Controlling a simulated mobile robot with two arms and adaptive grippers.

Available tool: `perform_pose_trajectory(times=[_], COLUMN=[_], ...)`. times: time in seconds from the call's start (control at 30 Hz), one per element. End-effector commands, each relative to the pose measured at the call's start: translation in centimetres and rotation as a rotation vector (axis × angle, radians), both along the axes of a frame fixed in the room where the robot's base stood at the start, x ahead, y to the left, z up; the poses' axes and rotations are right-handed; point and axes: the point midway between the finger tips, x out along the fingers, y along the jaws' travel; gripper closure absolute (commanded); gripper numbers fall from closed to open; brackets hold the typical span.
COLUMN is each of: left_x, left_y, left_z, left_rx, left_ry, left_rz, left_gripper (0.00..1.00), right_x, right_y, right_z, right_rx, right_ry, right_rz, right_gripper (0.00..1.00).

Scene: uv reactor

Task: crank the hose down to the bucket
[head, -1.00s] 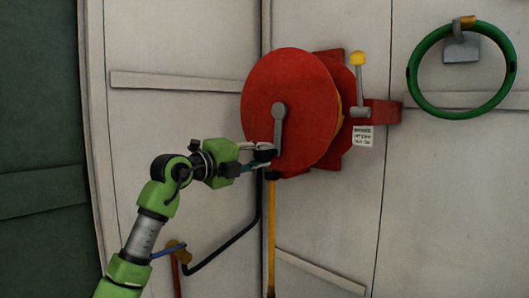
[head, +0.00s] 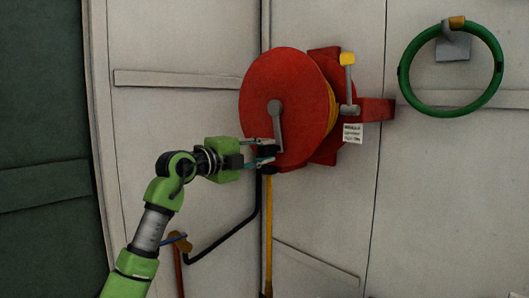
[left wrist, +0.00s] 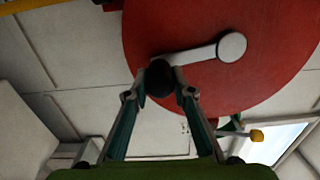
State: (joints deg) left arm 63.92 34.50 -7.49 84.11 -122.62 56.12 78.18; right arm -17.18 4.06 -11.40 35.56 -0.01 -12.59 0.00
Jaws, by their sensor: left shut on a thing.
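The red hose reel (head: 285,105) is mounted on the pale wall, with yellow hose (head: 333,106) wound behind its front disc. A grey crank arm (head: 277,125) points down from the reel's hub. My left gripper (head: 272,150) is at the crank's lower end. In the left wrist view its fingers (left wrist: 160,84) are shut on the dark round crank knob (left wrist: 158,76), and the crank arm (left wrist: 190,55) runs up to the hub. The hose's yellow run (head: 268,225) hangs straight down below the reel. No bucket and no right gripper are in view.
A grey lever with a yellow knob (head: 347,59) stands at the reel's right, above a white label (head: 352,133). A green ring (head: 404,85) hangs at the upper right.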

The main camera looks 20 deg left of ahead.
Motion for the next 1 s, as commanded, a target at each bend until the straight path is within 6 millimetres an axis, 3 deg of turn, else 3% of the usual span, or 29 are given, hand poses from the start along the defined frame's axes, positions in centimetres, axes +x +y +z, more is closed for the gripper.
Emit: perform_pose_trajectory(times=[0.03,0.1,0.53,1.0], left_x=[0.0,0.0,-0.7,-9.1], left_y=[-0.2,-0.2,0.3,3.3], left_z=[-0.3,-0.3,-0.1,-0.2], left_rx=[0.001,0.001,0.001,0.004], left_ry=[0.007,0.007,0.001,0.004], left_rz=[-0.005,-0.005,0.000,0.000], left_gripper=[0.72,0.60,0.60,0.60], right_x=[0.0,0.0,0.1,-0.1], right_y=[0.0,0.0,-1.0,-0.8], right_z=[0.0,0.0,0.0,0.0], right_rx=[0.000,0.000,-0.012,-0.009], right_ry=[-0.001,-0.001,0.000,0.001], right_rz=[0.000,0.000,0.006,0.004], right_gripper=[1.00,1.00,1.00,1.00])
